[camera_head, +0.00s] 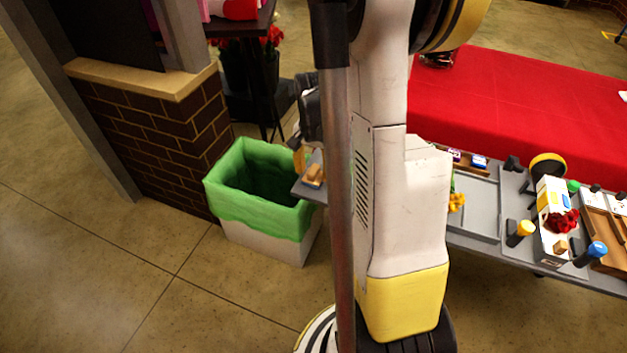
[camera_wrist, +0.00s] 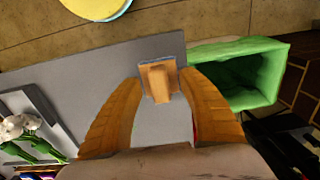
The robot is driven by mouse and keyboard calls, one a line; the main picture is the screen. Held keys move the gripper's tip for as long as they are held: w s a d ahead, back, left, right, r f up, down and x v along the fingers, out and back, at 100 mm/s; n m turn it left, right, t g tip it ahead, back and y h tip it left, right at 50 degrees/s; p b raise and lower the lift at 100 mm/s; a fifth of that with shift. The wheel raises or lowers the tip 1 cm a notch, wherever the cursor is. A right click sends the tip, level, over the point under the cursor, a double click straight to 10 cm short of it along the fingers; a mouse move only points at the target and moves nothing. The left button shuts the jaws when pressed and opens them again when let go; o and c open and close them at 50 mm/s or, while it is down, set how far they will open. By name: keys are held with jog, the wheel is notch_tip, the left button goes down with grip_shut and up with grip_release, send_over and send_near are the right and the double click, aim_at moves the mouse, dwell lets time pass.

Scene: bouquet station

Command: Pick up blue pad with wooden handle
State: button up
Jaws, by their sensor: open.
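The pad with a wooden handle (camera_head: 314,174) lies at the left end of the grey table, beside my arm. In the wrist view its tan handle (camera_wrist: 158,82) faces up, and a thin blue edge of the pad shows along its far side. My gripper (camera_wrist: 161,92) is open, with one orange finger on each side of the pad near the fingertips. I cannot tell whether either finger touches it. In the head view my arm and column hide most of the gripper.
A bin with a green liner (camera_head: 257,190) stands on the floor just past the table end. White flowers (camera_wrist: 18,128) with green stems lie in a tray on the table. Farther right are a white box (camera_head: 551,215), a red flower and several tools. A red-covered table (camera_head: 520,110) stands behind.

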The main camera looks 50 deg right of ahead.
aim_at(314, 169)
grip_shut()
jog(key=shift+r, duration=0.15)
jog(key=shift+r, duration=0.2)
notch_tip(314, 169, up, 4)
jog(key=p, duration=0.2)
jog(key=shift+f+p, duration=0.1)
jog(key=shift+p, duration=0.2)
jog(key=s+d+r+p, duration=0.3)
jog(key=s+d+r, duration=0.3)
jog(key=s, duration=0.4)
jog(key=shift+r+p, duration=0.35)
jog(key=shift+p, duration=0.05)
